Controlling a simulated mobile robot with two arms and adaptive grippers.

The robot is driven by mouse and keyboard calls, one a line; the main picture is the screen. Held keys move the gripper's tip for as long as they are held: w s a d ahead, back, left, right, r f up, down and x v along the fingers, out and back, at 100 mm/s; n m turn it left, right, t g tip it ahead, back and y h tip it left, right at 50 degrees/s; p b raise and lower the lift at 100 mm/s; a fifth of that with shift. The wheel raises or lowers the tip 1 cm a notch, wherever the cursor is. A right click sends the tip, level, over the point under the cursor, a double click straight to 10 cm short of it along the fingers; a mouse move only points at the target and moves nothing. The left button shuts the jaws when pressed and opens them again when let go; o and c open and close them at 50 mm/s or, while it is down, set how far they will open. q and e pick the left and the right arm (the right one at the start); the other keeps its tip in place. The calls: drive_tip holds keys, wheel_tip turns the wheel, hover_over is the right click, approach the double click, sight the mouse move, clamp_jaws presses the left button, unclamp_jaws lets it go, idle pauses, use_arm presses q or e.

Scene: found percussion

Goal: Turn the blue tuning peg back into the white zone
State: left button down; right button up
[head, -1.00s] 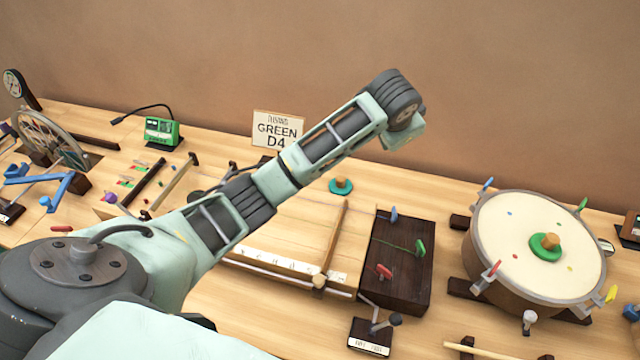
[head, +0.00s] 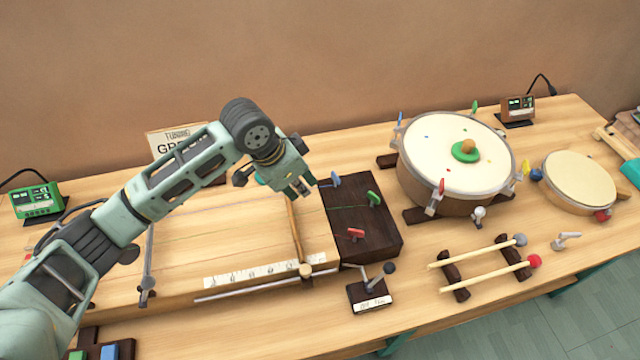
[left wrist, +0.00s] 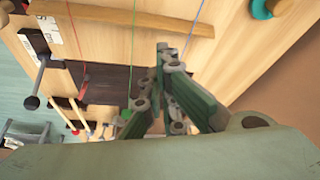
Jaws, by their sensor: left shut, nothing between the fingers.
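The blue tuning peg (head: 336,179) stands at the far left corner of the dark peg block (head: 345,222). The green peg (head: 373,198) and red peg (head: 355,233) are on the same block. My left gripper (head: 308,186) is shut and empty, just left of the blue peg; I cannot tell whether they touch. In the left wrist view its fingers (left wrist: 165,58) are together, beside the blue string (left wrist: 188,32). The blue peg is hidden there, behind the fingers. I cannot make out a white zone. My right gripper is not in view.
The wooden soundboard (head: 220,235) with its bridge bar (head: 295,230) lies left of the block. A small lever stand (head: 370,292) is in front. A large drum (head: 458,155) stands to the right. A sign (head: 172,142) stands behind my arm.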

sight(336, 178)
use_arm(q)
drive_tip(key=x, duration=0.3)
drive_tip(key=shift+f, duration=0.35)
drive_tip(key=w+d, duration=0.1)
drive_tip(key=w+d+p, duration=0.1)
drive_tip(key=d, duration=0.1)
drive_tip(key=shift+r, duration=0.15)
drive_tip(key=shift+w+d, duration=0.15)
drive_tip(key=shift+w, duration=0.05)
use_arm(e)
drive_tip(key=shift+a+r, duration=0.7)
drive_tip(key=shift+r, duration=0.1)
use_arm(q)
drive_tip(key=shift+p, duration=0.3)
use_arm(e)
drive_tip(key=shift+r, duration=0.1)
use_arm(q)
drive_tip(key=shift+d+n+p, duration=0.3)
drive_tip(key=shift+n+p, duration=0.1)
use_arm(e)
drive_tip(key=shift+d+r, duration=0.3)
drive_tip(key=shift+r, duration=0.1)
use_arm(q)
drive_tip(key=shift+d, duration=0.1)
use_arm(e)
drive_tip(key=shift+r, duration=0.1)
